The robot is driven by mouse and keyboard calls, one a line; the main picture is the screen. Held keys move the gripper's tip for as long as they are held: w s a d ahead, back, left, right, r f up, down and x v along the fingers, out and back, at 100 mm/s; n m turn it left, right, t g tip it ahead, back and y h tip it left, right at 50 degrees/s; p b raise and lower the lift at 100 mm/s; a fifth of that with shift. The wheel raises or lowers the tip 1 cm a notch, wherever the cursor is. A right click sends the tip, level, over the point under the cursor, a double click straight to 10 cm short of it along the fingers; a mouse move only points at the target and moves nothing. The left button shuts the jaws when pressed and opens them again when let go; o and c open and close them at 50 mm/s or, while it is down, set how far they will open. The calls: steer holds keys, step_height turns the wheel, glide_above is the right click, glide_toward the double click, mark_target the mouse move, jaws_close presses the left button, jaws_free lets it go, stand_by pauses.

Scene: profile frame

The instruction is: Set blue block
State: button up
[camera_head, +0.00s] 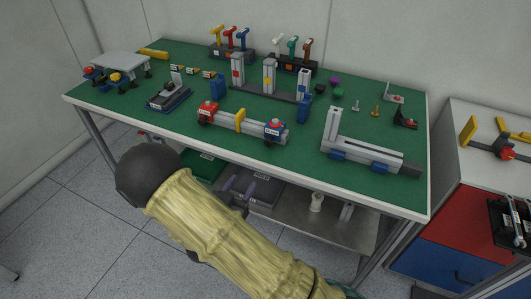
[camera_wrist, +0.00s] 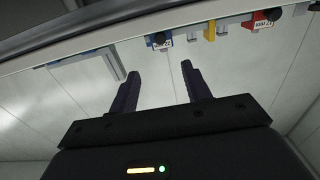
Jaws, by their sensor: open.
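A grey profile rail (camera_head: 256,129) lies near the front edge of the green-topped table. It carries a red block (camera_head: 207,112) at its left end, a yellow piece (camera_head: 240,119) in the middle and a blue block (camera_head: 274,129) with a red knob at its right end. In the wrist view, the blue block (camera_wrist: 158,40) is beyond my fingertips, with the yellow piece (camera_wrist: 210,30) and red block (camera_wrist: 262,19) to its right. My gripper (camera_wrist: 158,68) is open, with nothing between its dark fingers.
An L-shaped profile frame (camera_head: 337,130) with blue feet stands on the right of the table (camera_head: 255,168). Upright profiles (camera_head: 268,76) stand behind the rail, with a blue piece (camera_head: 303,107) near it.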

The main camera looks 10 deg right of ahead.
mark_target(267, 144)
steer(key=shift+w+d+r, duration=0.1)
steer(key=p+x, duration=0.1)
steer(key=x, duration=1.6)
steer(key=shift+w, duration=0.1)
jaws_close()
